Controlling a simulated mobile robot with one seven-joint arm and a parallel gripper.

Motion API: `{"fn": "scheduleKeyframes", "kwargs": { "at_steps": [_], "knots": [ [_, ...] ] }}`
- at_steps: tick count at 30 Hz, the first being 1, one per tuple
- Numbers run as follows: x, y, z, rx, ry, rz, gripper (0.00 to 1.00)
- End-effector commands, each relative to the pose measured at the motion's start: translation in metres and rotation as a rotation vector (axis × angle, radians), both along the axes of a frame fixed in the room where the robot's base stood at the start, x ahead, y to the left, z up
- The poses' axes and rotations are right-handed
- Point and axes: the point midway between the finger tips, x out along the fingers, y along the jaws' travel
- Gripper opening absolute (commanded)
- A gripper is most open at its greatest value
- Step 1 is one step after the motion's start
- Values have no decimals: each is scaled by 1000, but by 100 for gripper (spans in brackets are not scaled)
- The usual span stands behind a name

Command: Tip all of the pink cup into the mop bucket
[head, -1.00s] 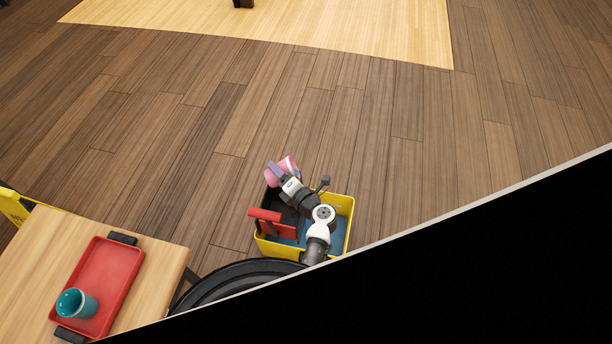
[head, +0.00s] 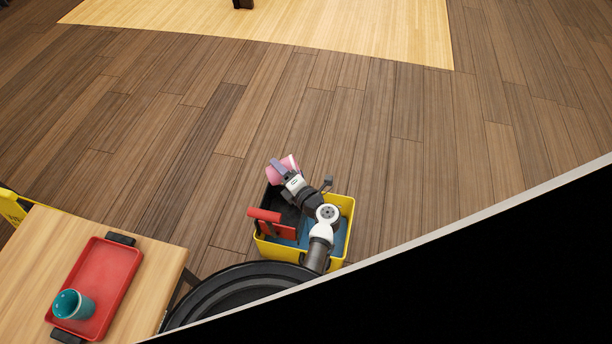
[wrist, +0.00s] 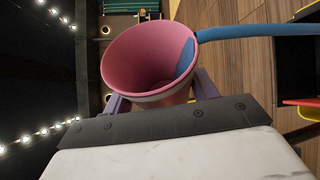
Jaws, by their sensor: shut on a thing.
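The pink cup (head: 275,173) is held above the back left edge of the yellow mop bucket (head: 346,215). My gripper (head: 284,167) is shut on the cup. In the wrist view the cup (wrist: 138,52) is tilted, its mouth facing the camera. A blue stream (wrist: 250,31) runs over its rim and out of the right edge of that picture. Some blue liquid shows inside by the lip; how much is left I cannot tell. Blue shows inside the bucket too. Where the stream lands is hidden, partly behind my arm.
A red wringer handle (head: 265,215) rises at the bucket's left. A wooden table (head: 140,270) at lower left carries a red tray (head: 108,268) with a teal cup (head: 72,304) in it. A yellow sign (head: 12,205) stands at the left edge. The floor behind the bucket is clear.

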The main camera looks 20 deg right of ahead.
Motion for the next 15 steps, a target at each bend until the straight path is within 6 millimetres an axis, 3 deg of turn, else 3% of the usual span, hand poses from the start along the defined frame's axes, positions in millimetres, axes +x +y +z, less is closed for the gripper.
{"fn": "scheduleKeyframes", "kwargs": {
  "at_steps": [15],
  "knots": [
    [0, -6, 3, 56, -4, -1, 33]
  ]
}}
